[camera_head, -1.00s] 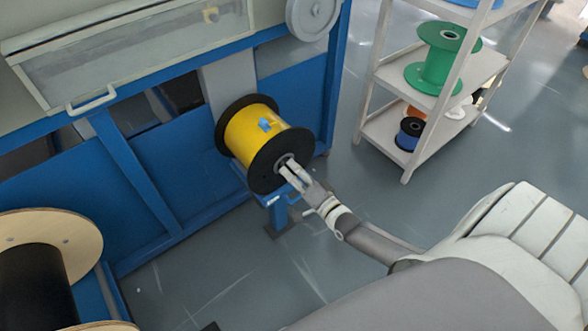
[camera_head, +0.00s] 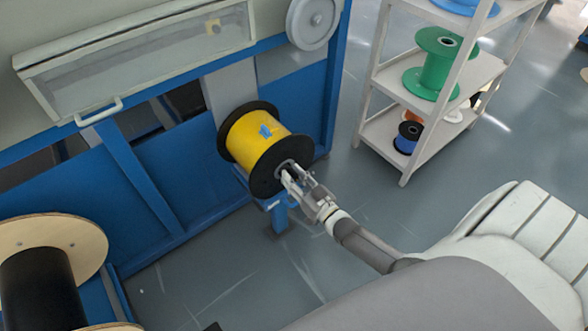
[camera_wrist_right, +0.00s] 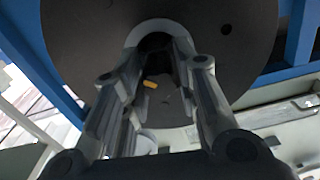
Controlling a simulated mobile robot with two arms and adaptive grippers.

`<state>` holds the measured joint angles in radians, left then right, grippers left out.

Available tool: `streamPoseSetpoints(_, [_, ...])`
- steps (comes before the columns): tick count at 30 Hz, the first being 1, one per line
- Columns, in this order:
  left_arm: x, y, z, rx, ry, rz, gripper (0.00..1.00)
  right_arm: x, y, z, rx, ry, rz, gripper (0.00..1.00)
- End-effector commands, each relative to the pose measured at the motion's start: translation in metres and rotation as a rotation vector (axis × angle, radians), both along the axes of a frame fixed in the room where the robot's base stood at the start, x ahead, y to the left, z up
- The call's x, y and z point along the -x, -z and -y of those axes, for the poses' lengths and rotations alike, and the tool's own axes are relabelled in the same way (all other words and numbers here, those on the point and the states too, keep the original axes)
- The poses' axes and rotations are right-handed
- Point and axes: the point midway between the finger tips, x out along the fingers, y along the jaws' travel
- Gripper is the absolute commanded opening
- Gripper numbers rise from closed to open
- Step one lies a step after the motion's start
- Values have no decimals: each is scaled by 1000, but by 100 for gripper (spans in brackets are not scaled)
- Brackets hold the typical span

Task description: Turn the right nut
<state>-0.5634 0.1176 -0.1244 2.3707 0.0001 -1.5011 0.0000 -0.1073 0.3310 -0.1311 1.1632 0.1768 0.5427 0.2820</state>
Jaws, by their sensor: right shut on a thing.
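A spool with yellow cable (camera_head: 262,134) and black flanges sits at the blue machine frame in the head view. The right nut (camera_head: 285,167) is at the centre of its near flange, as a grey ring largely covered by my fingers. My right gripper (camera_head: 287,174) reaches it from the lower right, its fingers at the hub and shut on the nut. In the right wrist view, the two fingers (camera_wrist_right: 160,60) extend to the grey ring (camera_wrist_right: 150,30) in front of the black flange (camera_wrist_right: 85,45). The contact itself is partly hidden. My left gripper is out of view.
A pale shelf rack (camera_head: 385,122) with a green spool (camera_head: 436,66) and a small blue spool (camera_head: 407,137) stands at the right. A large wooden-flanged spool (camera_head: 75,235) is at the lower left. Grey floor (camera_head: 330,215) is clear around my right forearm.

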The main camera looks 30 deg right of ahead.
Motion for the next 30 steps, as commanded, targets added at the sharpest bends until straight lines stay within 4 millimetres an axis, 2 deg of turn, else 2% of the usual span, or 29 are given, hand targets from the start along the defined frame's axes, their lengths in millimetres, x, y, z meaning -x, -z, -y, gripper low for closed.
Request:
streamPoseSetpoints(15, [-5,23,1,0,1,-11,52,1,3,-1,487,-1,32,4])
streamPoseSetpoints(30, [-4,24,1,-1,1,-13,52,1,3,-1,960,-2,70,4])
